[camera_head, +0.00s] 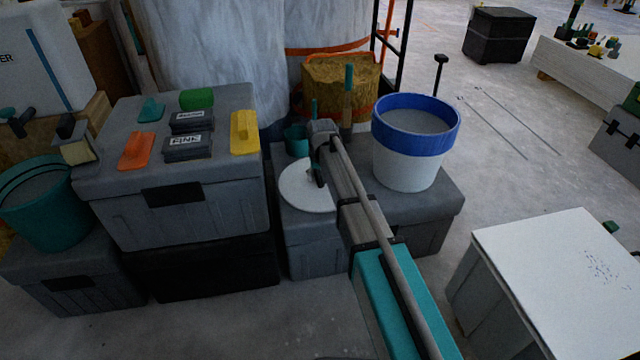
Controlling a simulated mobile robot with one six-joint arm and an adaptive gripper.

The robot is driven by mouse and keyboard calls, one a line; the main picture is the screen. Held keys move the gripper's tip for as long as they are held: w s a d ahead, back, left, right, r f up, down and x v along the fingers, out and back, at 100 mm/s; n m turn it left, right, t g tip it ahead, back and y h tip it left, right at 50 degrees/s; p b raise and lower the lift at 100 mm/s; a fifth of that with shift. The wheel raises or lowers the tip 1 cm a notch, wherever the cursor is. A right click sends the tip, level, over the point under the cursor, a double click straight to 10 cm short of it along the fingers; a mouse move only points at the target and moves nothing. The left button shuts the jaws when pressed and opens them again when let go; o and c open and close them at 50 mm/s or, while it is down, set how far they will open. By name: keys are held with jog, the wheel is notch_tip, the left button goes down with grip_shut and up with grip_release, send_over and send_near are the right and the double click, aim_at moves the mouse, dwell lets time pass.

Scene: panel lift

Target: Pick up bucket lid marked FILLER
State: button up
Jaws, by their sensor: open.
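A white round lid (303,198) lies flat on top of a grey lidded box (305,240), left of a white bucket with a blue band (408,170). No FILLER marking can be read on the lid from here. My gripper (318,177) is over the lid's right part, with its dark fingers pointing down. It is open. My arm and gripper hide part of the lid's right side, and I cannot tell whether the fingers touch it.
A taller grey case (105,170) with sanding blocks is at left. A white-topped box (560,275) is at right. Open floor lies behind it.

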dwell(0.3)
grip_shut()
jog(key=shift+r, duration=0.15)
dwell(0.4)
notch_tip(320, 180, up, 3)
jog(key=p, duration=0.3)
jog(key=s+d+r+p, duration=0.3)
jog(key=s+r+p, duration=0.6)
jog(key=s, duration=0.4)
jog(key=shift+s+d+r+p, duration=0.3)
jog(key=shift+r+p, duration=0.1)
jog(key=shift+p, duration=0.1)
